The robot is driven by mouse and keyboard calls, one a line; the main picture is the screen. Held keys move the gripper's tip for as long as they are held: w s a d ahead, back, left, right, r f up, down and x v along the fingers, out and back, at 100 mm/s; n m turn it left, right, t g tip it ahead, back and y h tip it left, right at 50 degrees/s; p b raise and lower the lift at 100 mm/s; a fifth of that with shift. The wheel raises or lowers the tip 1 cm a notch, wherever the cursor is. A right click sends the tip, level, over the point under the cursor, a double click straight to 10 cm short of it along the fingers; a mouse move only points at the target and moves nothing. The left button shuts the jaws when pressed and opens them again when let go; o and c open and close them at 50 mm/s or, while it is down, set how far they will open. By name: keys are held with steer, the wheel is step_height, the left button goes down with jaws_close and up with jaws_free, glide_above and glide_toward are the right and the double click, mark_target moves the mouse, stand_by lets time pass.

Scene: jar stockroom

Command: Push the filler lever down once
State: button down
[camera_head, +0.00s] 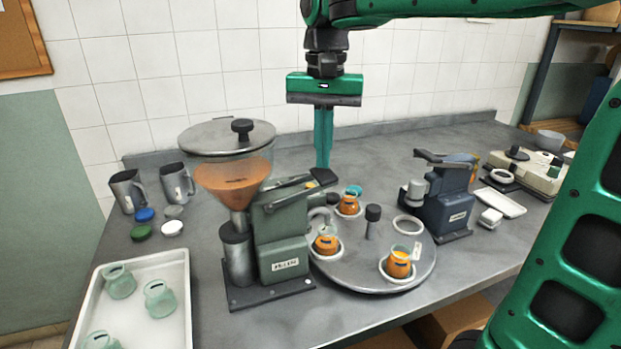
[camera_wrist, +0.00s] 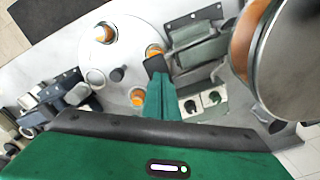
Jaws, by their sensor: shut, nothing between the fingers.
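The filler (camera_head: 282,235) is a grey-green machine with a clear hopper (camera_head: 230,180) of orange contents. Its lever (camera_head: 288,192) slopes slightly up to the right and ends in a black pad (camera_head: 325,177). The pad also shows in the wrist view (camera_wrist: 154,64). My gripper (camera_head: 322,165) points straight down, its teal fingers together and empty. Its fingertips are at or just above the pad; I cannot tell whether they touch it. In the wrist view the fingers (camera_wrist: 160,80) reach toward the pad and hide part of the filler's side.
A round turntable (camera_head: 370,275) in front carries several jars with orange contents, one (camera_head: 326,241) near the filler's spout. A dark blue lever machine (camera_head: 446,205) stands to the right. A white tray (camera_head: 183,270) of empty jars, loose lids (camera_head: 172,228) and two metal jugs (camera_head: 127,190) are left.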

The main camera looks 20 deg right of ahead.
mark_target(325, 177)
steer(key=shift+f, duration=0.1)
stand_by(0.6)
steer(key=shift+f, duration=0.6)
steer(key=shift+d+f, duration=0.15)
steer(key=shift+f, duration=0.95)
steer(key=shift+d+f, duration=0.1)
steer(key=shift+f, duration=1)
steer(key=shift+r, duration=2.9)
steer(key=shift+r, duration=0.1)
steer(key=shift+r, duration=2.4)
